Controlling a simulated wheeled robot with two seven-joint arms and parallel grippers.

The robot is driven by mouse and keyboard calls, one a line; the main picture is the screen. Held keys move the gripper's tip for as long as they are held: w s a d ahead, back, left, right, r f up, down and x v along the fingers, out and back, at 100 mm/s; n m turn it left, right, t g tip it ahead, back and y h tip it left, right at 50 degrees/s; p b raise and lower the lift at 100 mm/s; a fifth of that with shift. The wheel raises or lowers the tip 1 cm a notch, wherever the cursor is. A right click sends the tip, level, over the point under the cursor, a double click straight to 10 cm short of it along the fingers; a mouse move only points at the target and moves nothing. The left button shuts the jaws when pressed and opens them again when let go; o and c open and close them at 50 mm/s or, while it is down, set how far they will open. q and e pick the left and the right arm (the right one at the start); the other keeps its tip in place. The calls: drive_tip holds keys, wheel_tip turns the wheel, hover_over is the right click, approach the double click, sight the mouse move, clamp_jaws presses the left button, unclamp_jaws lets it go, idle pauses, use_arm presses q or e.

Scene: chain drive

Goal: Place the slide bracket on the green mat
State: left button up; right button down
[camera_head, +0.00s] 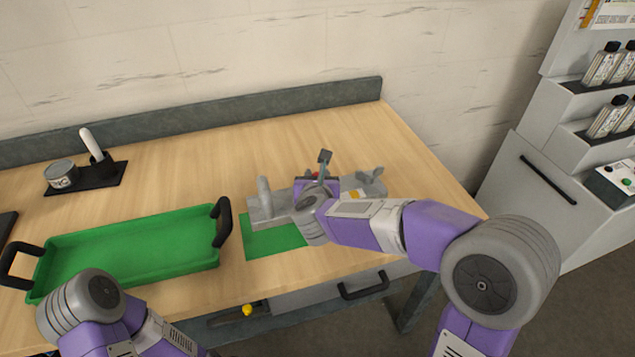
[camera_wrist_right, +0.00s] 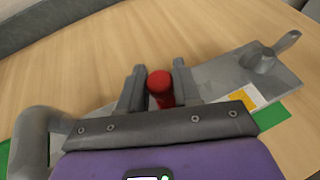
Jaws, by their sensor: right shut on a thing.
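The slide bracket (camera_head: 268,211) is a long grey plate with an upright post at its left end and a small raised part at its right end. A red handle (camera_wrist_right: 160,90) stands near its middle. My right gripper (camera_wrist_right: 158,85) is shut on that handle, one finger on each side. The bracket (camera_wrist_right: 225,75) is over the green mat (camera_head: 277,243); its front part shows below the bracket, and a green strip shows in the right wrist view (camera_wrist_right: 272,117). I cannot tell whether the bracket touches the mat. My left gripper is out of view; only the arm shows.
A green tray (camera_head: 130,258) with dark handles stands left of the mat, its right handle close to it. A dark holder (camera_head: 85,176) with a tin and a white-handled tool is at the back left. The wooden table is clear behind the bracket.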

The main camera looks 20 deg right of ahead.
drive_tip(key=shift+f+b, duration=1.1)
drive_tip(key=shift+f, duration=1.7)
drive_tip(key=shift+f, duration=0.15)
drive_tip(key=c, duration=0.8)
unclamp_jaws()
drive_tip(key=shift+f, duration=0.1)
drive_tip(key=shift+r, duration=0.2)
drive_tip(key=p+v, duration=0.2)
drive_tip(key=v, duration=1)
drive_tip(key=shift+s+f, duration=0.1)
drive_tip(key=shift+f, duration=0.1)
